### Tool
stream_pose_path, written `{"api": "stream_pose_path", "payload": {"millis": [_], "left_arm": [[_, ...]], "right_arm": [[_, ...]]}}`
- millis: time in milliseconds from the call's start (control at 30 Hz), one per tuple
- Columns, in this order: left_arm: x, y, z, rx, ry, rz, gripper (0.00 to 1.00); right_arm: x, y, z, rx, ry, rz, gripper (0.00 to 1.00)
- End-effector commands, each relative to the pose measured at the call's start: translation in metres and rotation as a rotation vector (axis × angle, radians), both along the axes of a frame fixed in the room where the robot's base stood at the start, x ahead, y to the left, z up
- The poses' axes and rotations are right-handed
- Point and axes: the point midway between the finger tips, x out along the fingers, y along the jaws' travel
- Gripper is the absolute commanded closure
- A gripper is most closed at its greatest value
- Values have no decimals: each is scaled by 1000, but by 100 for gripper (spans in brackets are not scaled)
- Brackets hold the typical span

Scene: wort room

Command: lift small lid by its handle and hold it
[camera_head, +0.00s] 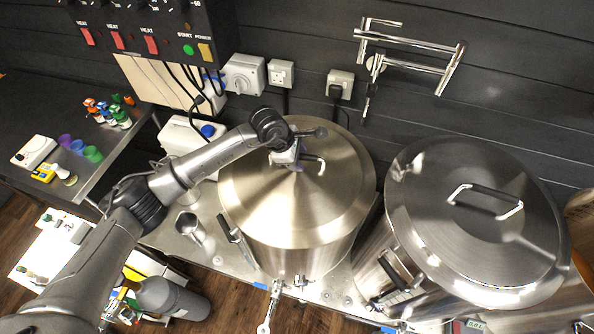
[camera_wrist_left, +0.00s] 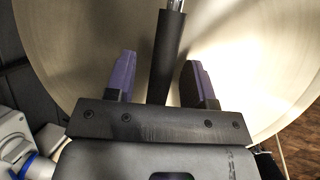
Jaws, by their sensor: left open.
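The small lid (camera_head: 290,205) is a round, shiny steel lid on the left pot. Its handle, with a black grip (camera_wrist_left: 168,55), shows in the left wrist view, and a bright end of it (camera_head: 320,163) shows in the head view. My left gripper (camera_head: 300,160) is over the lid at this handle, and my wrist hides part of the handle there. In the left wrist view its two purple-tipped fingers (camera_wrist_left: 160,78) are apart, one on each side of the black grip. The lid (camera_wrist_left: 85,45) fills the background there. My right gripper is not in view.
A second pot with a larger lid (camera_head: 470,260) and a black-gripped handle (camera_head: 486,200) stands at the right. A wall-mounted steel pipe fitting (camera_head: 410,43) is behind. A white jerrycan (camera_head: 183,138) stands left of the left pot. A steel cup (camera_head: 190,225) is on the bench.

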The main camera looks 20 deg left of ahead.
Motion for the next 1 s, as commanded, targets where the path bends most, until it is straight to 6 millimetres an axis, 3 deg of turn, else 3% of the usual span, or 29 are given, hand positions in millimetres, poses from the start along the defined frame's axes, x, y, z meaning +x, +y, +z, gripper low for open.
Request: {"api": "stream_pose_path", "payload": {"millis": [400, 900, 1000], "left_arm": [[0, 0, -1, 0, 0, 0, 51], [0, 0, -1, 0, 1, 0, 99], [0, 0, -1, 0, 1, 0, 100]], "right_arm": [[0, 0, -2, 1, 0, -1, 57], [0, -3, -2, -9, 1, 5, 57], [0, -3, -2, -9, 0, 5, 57]]}}
